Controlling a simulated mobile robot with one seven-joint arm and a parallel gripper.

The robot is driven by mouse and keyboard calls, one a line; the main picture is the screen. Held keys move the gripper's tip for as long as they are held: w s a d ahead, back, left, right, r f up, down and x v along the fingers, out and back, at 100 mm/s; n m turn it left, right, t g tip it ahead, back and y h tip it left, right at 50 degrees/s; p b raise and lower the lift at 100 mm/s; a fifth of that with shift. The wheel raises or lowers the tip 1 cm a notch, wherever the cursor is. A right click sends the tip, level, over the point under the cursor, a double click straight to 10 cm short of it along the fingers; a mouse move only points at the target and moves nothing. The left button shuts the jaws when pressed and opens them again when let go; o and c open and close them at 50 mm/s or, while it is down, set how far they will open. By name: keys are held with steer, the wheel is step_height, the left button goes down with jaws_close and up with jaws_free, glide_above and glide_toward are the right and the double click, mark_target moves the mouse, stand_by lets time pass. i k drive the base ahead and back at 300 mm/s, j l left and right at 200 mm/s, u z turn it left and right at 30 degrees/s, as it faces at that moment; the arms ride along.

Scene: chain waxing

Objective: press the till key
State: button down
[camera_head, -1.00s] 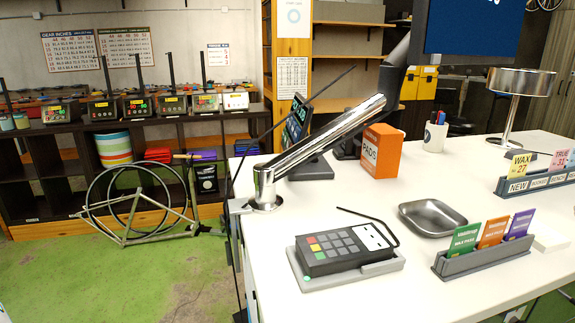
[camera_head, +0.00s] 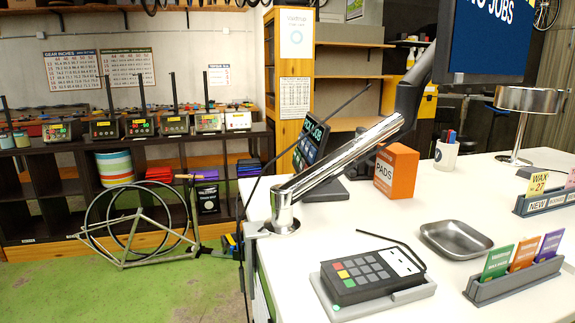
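A dark keypad terminal (camera_head: 351,291) lies on a grey base (camera_head: 413,294) near the front left edge of the white counter (camera_head: 446,303). Its keys (camera_head: 366,271) are grey, with red, yellow and green ones in the left column. A white panel with small dark marks is at its right end, and a black cable curves behind it. A tilted dark screen (camera_head: 309,145) stands farther back. I cannot tell which of these is the till. My gripper is not in view, and nothing touches the terminal.
A chrome post (camera_head: 338,160) rises from the counter's left edge toward a monitor (camera_head: 487,40). A metal tray (camera_head: 456,239), a card holder (camera_head: 513,280) and an orange box (camera_head: 397,171) stand around the terminal. A bicycle frame (camera_head: 142,241) stands on the green floor at left.

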mark_target(303, 163)
steer(key=i+j, duration=0.15)
steer(key=j, duration=0.15)
steer(key=i+j+u, duration=0.1)
steer(key=j, duration=0.25)
steer(key=i+j, duration=0.2)
steer(key=i+j+u, duration=0.1)
steer(key=i+j, duration=0.3)
